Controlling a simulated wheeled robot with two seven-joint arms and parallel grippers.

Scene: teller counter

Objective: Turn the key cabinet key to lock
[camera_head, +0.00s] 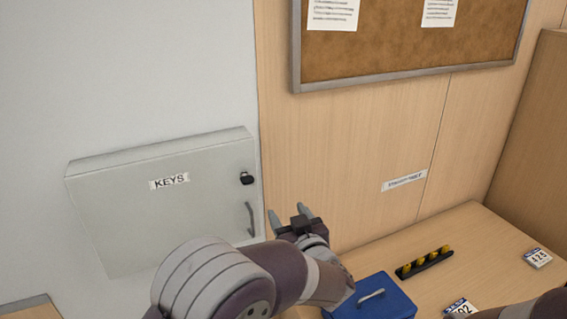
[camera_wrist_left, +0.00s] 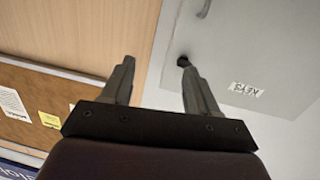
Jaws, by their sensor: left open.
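The grey key cabinet (camera_head: 130,215), labelled KEYS, hangs on the wall at the left in the head view, with its door closed. Its black key (camera_head: 247,178) sits in the lock near the door's upper right edge, above a grey handle (camera_head: 250,218). My left gripper (camera_head: 289,214) is open and empty, to the right of the cabinet and below the key's height. In the left wrist view, the cabinet (camera_wrist_left: 275,60) appears upside down and the key (camera_wrist_left: 183,61) shows beside the right-hand finger. I cannot tell whether they touch. Only part of my right arm shows; its gripper is out of view.
A corkboard (camera_head: 400,45) hangs on the wood wall above. On the counter (camera_head: 470,240) at the right are a blue box (camera_head: 372,300), a black holder with yellow pieces (camera_head: 425,262) and number cards (camera_head: 538,257).

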